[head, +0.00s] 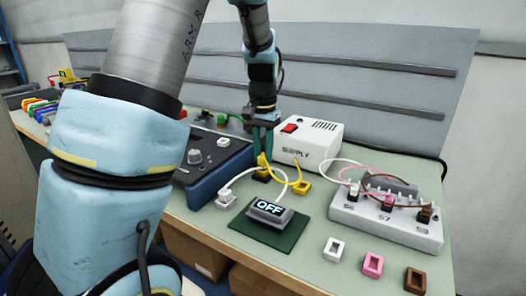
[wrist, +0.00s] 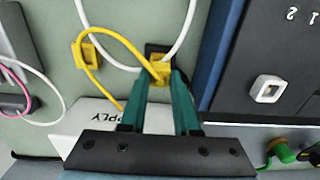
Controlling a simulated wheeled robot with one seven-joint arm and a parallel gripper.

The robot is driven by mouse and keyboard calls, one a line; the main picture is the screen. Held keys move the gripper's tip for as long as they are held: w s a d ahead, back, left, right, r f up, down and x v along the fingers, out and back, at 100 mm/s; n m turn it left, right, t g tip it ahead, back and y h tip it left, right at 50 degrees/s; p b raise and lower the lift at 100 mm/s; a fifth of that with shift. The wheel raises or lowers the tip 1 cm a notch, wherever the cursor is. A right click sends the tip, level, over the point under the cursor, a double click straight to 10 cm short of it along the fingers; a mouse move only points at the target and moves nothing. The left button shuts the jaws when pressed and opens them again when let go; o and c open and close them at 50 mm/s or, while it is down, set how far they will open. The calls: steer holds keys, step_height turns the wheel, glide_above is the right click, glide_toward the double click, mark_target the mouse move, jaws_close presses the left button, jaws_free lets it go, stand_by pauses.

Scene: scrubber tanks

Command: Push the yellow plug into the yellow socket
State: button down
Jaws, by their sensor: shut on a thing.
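My gripper (head: 262,146) points down, its teal fingers shut on the yellow plug (head: 262,163). The plug also shows between the fingertips in the wrist view (wrist: 158,72), with a black block (wrist: 155,48) beside or under it. I cannot tell whether the plug touches that block. A yellow ring-shaped piece, apparently the yellow socket (head: 301,187), lies on the table to the right of the plug, apart from it. In the wrist view the socket (wrist: 80,55) is left of the plug, and its opening looks empty. The yellow cable (wrist: 125,40) loops from the plug past the socket.
The white supply box (head: 312,140) stands just behind. A display reading OFF (head: 270,208) sits in front on a dark green mat (head: 262,238). A blue-sided panel (head: 222,172) is at left, a numbered strip (head: 405,228) at right. White cable arcs close by.

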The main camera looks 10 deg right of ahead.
steer(key=shift+f+b, duration=0.45)
steer(key=shift+f, duration=0.35)
steer(key=shift+c, duration=0.4)
jaws_free()
step_height(320, 180, up, 9)
steer(key=p, duration=0.7)
steer(key=shift+f, duration=0.2)
